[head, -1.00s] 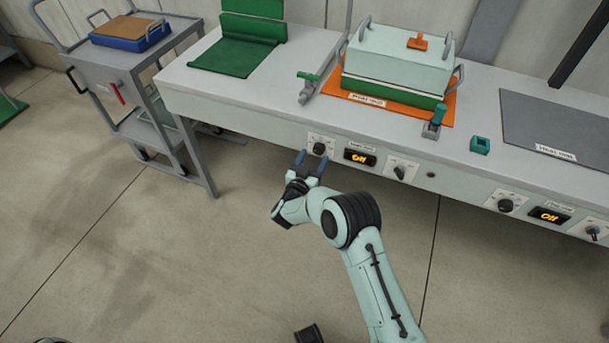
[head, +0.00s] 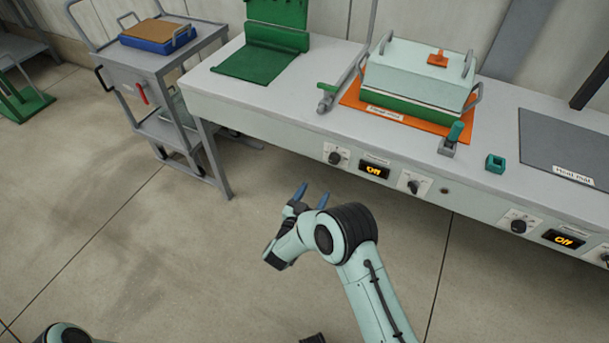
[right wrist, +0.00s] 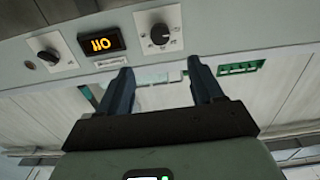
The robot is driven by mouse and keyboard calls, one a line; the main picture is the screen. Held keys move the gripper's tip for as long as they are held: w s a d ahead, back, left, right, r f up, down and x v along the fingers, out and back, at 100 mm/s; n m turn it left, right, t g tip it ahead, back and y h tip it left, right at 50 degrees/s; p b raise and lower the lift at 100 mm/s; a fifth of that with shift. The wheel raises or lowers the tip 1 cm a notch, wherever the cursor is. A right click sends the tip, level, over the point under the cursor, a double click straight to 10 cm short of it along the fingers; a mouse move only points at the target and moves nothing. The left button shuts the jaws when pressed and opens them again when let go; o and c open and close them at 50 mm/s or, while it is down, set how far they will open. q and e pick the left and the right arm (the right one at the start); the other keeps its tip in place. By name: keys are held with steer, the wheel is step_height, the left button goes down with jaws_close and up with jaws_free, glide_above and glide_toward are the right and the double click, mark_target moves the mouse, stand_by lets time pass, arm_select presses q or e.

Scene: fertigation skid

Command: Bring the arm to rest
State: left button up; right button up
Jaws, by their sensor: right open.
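My right gripper (head: 312,196) is open and empty, over the floor in front of the bench. Its two dark blue fingers (right wrist: 160,90) stand apart in the right wrist view with nothing between them. The bench's front panel (head: 290,138) is a short way beyond the fingertips, and they appear apart from it. The panel has a left knob (head: 335,158), a display reading Off (head: 374,170) and another knob (head: 414,187). In the right wrist view the display (right wrist: 101,40) and knobs appear upside down. My left gripper is not in view.
A pale lidded box (head: 418,75) stands on an orange mat (head: 404,119) on the bench. A green stand (head: 262,62) is at the bench's left, a grey mat (head: 570,150) at its right. A grey cart (head: 135,62) carries a blue tray (head: 158,42). The floor (head: 140,240) in front is clear.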

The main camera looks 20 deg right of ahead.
steer(key=s+a+f+n+g+y, duration=0.15)
steer(key=s+f+y, duration=0.3)
steer(key=f, duration=0.45)
steer(key=s+f+n+g+y, duration=0.1)
steer(key=s+f+n+y, duration=0.3)
steer(key=f, duration=0.5)
steer(key=s+a+f+g+y, duration=0.4)
steer(key=s+f+y, duration=0.1)
steer(key=s, duration=0.6)
steer(key=s+a+r+g+y+p, duration=0.1)
steer(key=s+a+g+y, duration=0.15)
steer(key=s, duration=0.55)
steer(key=s+a+g+y+p, duration=0.1)
steer(key=s+a+g, duration=0.15)
steer(key=s, duration=0.55)
arm_select(q)
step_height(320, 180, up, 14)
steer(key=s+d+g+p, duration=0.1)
steer(key=p, duration=1.2)
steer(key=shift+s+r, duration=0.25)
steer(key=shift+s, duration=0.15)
arm_select(e)
step_height(320, 180, up, 13)
steer(key=s+a+g, duration=0.1)
steer(key=shift+a, duration=0.15)
